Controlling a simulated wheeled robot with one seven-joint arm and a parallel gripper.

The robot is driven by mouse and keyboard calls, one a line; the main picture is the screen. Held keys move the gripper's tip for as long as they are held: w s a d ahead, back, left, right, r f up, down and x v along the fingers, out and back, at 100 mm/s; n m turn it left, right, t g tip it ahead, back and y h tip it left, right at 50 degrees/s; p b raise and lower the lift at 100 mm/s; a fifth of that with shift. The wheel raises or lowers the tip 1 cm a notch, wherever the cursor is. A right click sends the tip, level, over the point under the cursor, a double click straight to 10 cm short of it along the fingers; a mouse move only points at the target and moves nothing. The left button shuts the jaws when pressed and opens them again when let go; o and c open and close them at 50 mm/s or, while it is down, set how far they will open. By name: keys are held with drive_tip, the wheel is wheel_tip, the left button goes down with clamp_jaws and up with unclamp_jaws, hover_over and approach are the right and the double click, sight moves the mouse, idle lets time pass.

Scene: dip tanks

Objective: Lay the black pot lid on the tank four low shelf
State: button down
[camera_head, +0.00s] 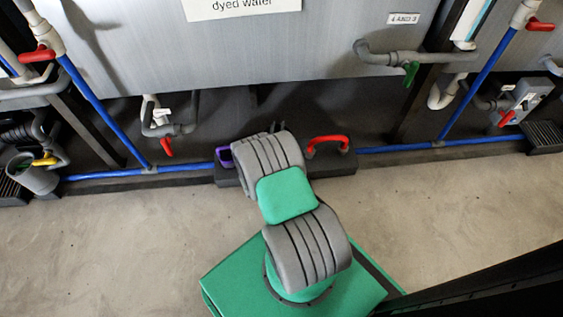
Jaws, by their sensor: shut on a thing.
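My arm rises from its green base and reaches toward the big grey tank (270,55). Its ribbed grey joints and green link cover the middle of the view. My gripper does not show; it is hidden behind the arm or out of the picture. I cannot make out the black pot lid. A low dark shelf (343,167) stands on the floor at the foot of the tank, partly covered by my arm. A purple thing (225,155) is at its left end. A curved red handle (328,140) stands at its right part.
A white sign (240,8) on the tank reads "dyed water". A small label (404,18) starting with 4 is at its right. Blue pipes (430,147) run along the wall foot. A green-handled tap (411,73) juts out at right. The concrete floor (110,250) is clear at left.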

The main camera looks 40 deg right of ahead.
drive_tip(key=f+b, duration=0.2)
drive_tip(key=f, duration=0.2)
drive_tip(key=s+f+b, duration=0.1)
drive_tip(key=f+b, duration=0.1)
drive_tip(key=f, duration=0.3)
drive_tip(key=d+f+b, duration=0.1)
drive_tip(key=f+b, duration=0.1)
drive_tip(key=f, duration=0.2)
drive_tip(key=shift+s+f, duration=0.2)
drive_tip(key=shift+f, duration=0.05)
drive_tip(key=shift+f, duration=0.1)
drive_tip(key=c, duration=1.2)
unclamp_jaws()
